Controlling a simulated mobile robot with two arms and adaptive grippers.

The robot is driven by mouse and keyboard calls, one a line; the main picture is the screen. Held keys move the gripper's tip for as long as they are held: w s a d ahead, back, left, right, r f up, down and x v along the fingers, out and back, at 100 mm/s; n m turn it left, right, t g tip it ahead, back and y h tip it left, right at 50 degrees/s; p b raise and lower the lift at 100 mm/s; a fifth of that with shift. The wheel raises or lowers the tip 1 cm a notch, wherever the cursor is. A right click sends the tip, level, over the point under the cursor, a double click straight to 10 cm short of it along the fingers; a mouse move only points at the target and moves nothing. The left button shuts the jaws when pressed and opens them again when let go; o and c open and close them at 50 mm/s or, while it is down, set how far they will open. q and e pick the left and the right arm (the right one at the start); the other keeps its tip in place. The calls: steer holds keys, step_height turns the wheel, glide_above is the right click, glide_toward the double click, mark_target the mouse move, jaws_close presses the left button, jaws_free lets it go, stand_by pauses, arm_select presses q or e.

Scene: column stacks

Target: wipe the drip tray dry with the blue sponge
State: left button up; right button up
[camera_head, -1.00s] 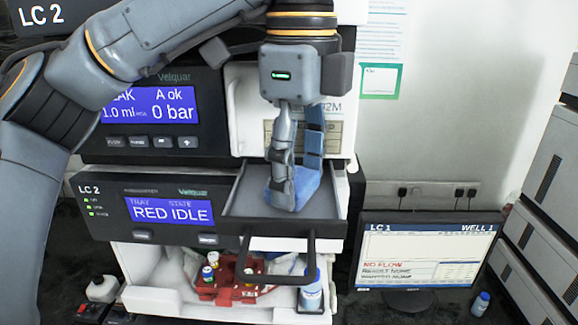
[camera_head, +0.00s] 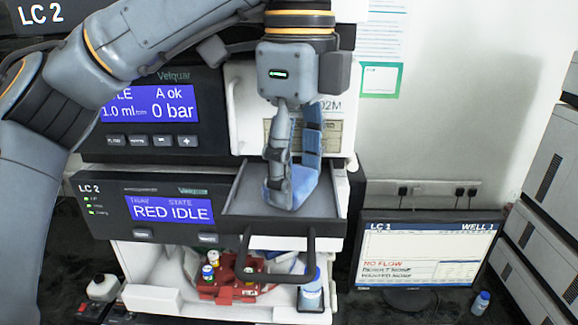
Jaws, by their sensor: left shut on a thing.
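My left gripper (camera_head: 291,160) points down over the pulled-out drip tray (camera_head: 245,197) of the LC 2 stack. It is shut on the blue sponge (camera_head: 300,187), which sits between the fingers at the tray's surface. The fingers hide part of the sponge; I cannot tell how firmly it presses on the tray. The tray is a grey, shallow pan with a dark handle (camera_head: 277,278) at its front. No liquid can be made out on it. My right gripper is not in view.
Below the tray, a red holder (camera_head: 228,286) carries small bottles, with a blue-and-white bottle (camera_head: 312,290) to its right. A monitor (camera_head: 423,255) reading "NO FLOW" stands at the right. Above left is a module screen (camera_head: 150,104) reading "0 bar".

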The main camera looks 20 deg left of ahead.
arm_select(q)
steer(key=shift+s+a, duration=0.2)
steer(key=shift+a, duration=0.45)
steer(key=shift+s+a, duration=0.2)
steer(key=shift+a, duration=0.4)
steer(key=shift+w+d, duration=0.25)
steer(key=shift+d, duration=0.45)
steer(key=shift+w+d, duration=0.2)
steer(key=shift+d, duration=0.45)
steer(key=shift+s+a, duration=0.25)
steer(key=shift+a, duration=0.45)
steer(key=shift+s+a, duration=0.2)
steer(key=shift+a, duration=0.5)
steer(key=shift+w+d, duration=0.2)
steer(key=shift+d, duration=0.5)
steer(key=shift+w+d, duration=0.2)
steer(key=shift+d, duration=0.5)
steer(key=shift+s+a+f, duration=0.1)
steer(key=shift+s+a, duration=0.1)
steer(key=shift+a, duration=0.45)
steer(key=shift+s+a, duration=0.2)
steer(key=shift+a, duration=0.45)
steer(key=shift+r, duration=3.05)
